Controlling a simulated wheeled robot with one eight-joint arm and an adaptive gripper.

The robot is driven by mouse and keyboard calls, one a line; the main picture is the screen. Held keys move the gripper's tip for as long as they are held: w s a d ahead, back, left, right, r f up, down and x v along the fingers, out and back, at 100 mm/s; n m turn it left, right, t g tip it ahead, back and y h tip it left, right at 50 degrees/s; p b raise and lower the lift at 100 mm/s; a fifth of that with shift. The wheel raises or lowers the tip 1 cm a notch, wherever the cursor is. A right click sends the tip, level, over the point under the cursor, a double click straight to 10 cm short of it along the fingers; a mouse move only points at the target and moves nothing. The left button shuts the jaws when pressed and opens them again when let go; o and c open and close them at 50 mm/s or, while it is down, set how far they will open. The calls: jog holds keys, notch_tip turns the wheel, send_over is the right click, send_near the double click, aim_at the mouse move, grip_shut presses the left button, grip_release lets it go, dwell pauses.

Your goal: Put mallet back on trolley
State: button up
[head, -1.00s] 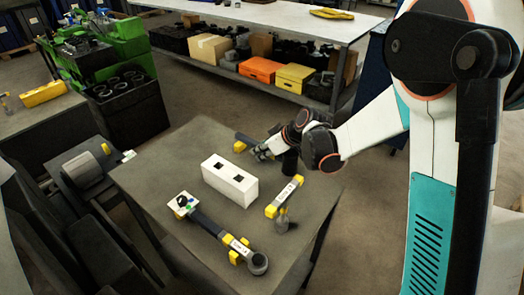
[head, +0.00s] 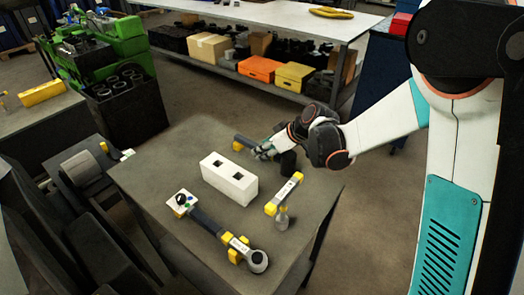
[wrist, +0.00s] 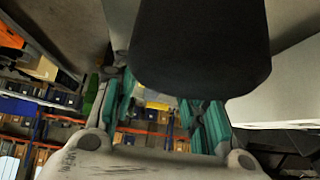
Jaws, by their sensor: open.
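What looks like the mallet lies on the grey table in the head view, with a black head (head: 288,163) and a dark handle (head: 243,139) by a yellow block. My gripper (head: 261,153) is low over the table between handle end and head, and it is open. In the wrist view my gripper (wrist: 165,120) has its teal-padded fingers apart, with a yellow patch between them. The black head (wrist: 200,45) fills the upper middle there and hides what is behind it. I cannot tell whether the fingers touch the handle. A blue cabinet (head: 378,65), possibly the trolley, stands at the right.
A shelved bench (head: 260,18) stands behind, with open floor between.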

jog(key=v, duration=0.9)
jog(key=shift+s+d+r, duration=0.2)
jog(key=shift+s+r, duration=0.05)
jog(key=s+d+r+m+h, duration=0.2)
jog(key=s+d+m, duration=0.1)
jog(key=s, duration=0.5)
jog(key=s+d+r+m+t+h, duration=0.1)
jog(key=s+d+r+m+h, duration=0.1)
jog(key=s+d, duration=0.3)
jog(key=s+d+r+m+h, duration=0.2)
jog(key=s+d+m, duration=0.2)
jog(key=s, duration=0.8)
jog(key=shift+d+m+t, duration=0.25)
jog(key=shift+m+t, duration=0.15)
jog(key=shift+m, duration=0.2)
jog(key=shift+s+r, duration=0.1)
jog(key=shift+s, duration=0.05)
